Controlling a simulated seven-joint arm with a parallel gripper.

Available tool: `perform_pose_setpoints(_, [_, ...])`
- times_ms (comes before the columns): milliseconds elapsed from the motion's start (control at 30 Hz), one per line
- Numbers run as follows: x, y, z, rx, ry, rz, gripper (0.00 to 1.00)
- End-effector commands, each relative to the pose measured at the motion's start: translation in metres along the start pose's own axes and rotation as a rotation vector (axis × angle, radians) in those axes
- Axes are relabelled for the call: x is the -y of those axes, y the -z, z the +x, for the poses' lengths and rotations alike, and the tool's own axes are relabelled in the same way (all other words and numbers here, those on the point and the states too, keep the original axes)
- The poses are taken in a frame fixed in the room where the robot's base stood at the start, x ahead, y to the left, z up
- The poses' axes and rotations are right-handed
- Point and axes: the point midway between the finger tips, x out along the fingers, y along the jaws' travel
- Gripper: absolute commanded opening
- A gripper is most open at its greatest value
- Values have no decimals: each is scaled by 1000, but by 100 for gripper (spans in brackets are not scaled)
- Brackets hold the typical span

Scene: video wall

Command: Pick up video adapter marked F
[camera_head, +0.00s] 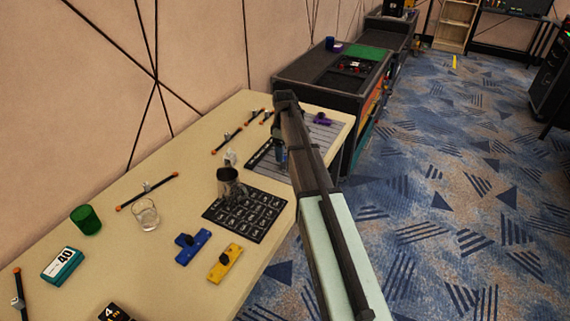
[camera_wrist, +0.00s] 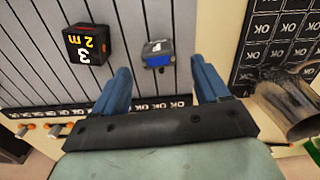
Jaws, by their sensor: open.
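In the wrist view, a small grey-and-blue block (camera_wrist: 157,53) with a white label lies on a pale striped mat (camera_wrist: 40,75). It could be the video adapter, but I cannot read its mark as F for sure. My gripper (camera_wrist: 160,68) is open, its two blue fingers on either side of and just short of the block, not visibly touching it. In the head view, my gripper (camera_head: 281,157) is low over the far part of the table, and my arm hides part of the mat there.
A black cube (camera_wrist: 88,44) marked "3 2 m" lies left of the block. A black "OK" grid mat (camera_head: 246,214), blue clip (camera_head: 192,246) and yellow clip (camera_head: 225,263) are nearer.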

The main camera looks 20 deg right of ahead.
Motion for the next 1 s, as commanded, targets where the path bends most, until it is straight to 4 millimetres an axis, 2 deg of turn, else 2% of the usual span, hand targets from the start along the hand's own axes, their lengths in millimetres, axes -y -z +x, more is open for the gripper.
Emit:
perform_pose_setpoints(100, [0,0,10,0,0,0,74])
perform_pose_setpoints(367, [0,-1,20,0,0,0,74])
perform_pose_setpoints(733, [-2,-3,62,0,0,0,74])
perform_pose_setpoints(1000, [-2,-3,66,-1,-1,0,74])
